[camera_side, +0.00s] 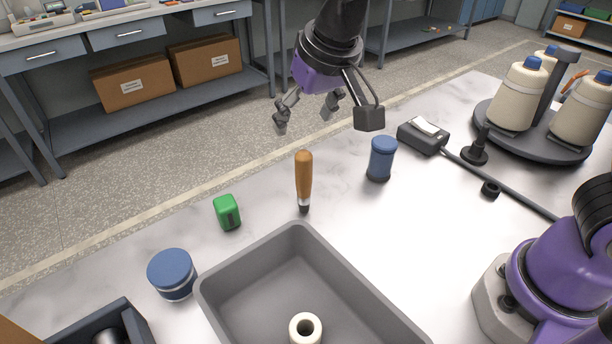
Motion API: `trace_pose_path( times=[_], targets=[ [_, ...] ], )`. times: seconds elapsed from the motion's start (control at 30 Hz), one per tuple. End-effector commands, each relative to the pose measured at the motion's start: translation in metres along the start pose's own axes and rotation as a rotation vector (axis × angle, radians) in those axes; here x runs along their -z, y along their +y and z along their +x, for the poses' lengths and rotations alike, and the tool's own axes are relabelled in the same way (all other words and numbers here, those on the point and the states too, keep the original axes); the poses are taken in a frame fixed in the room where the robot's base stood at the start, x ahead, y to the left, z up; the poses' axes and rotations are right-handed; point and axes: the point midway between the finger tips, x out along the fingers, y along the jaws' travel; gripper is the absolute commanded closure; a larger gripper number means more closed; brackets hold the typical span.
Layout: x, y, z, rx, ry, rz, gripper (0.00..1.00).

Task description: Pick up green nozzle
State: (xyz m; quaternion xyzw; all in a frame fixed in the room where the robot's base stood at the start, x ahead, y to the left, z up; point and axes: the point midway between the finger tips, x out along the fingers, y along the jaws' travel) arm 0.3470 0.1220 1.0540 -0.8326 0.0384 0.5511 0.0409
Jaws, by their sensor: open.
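A small green block-shaped thing (228,212) stands on the white marbled table, left of centre; it is the only green thing I see on this table and has a dark mark on its front face. My gripper (306,112) hangs in the air above the far edge of the table, up and to the right of the green thing. Its fingers are spread apart with nothing between them.
A wooden-handled tool (304,178) stands just right of the green thing. A grey tray (213,303) holding a cream bobbin (305,328) lies in front. A blue round container (172,274) is at left, a blue cylinder (381,158) at right. Thread cones (521,92) stand at far right.

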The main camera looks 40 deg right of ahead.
Motion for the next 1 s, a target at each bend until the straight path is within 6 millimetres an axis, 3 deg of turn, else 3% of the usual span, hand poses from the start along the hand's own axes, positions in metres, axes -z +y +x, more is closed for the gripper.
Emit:
trace_pose_path(
  times=[0.03, 0.1, 0.2, 0.33, 0.47, 1.0],
  targets=[
    [0.001, -0.027, 0.017, -0.009, -0.013, -0.003, 0.22],
    [0.000, -0.058, 0.034, -0.021, -0.014, 0.012, 0.22],
    [-0.007, -0.092, 0.056, -0.035, -0.013, 0.028, 0.22],
    [-0.016, -0.118, 0.073, -0.044, -0.009, 0.042, 0.22],
    [-0.020, -0.125, 0.087, -0.050, -0.007, 0.048, 0.22],
    [-0.017, -0.121, 0.161, -0.050, -0.009, 0.048, 0.22]
  ],
)
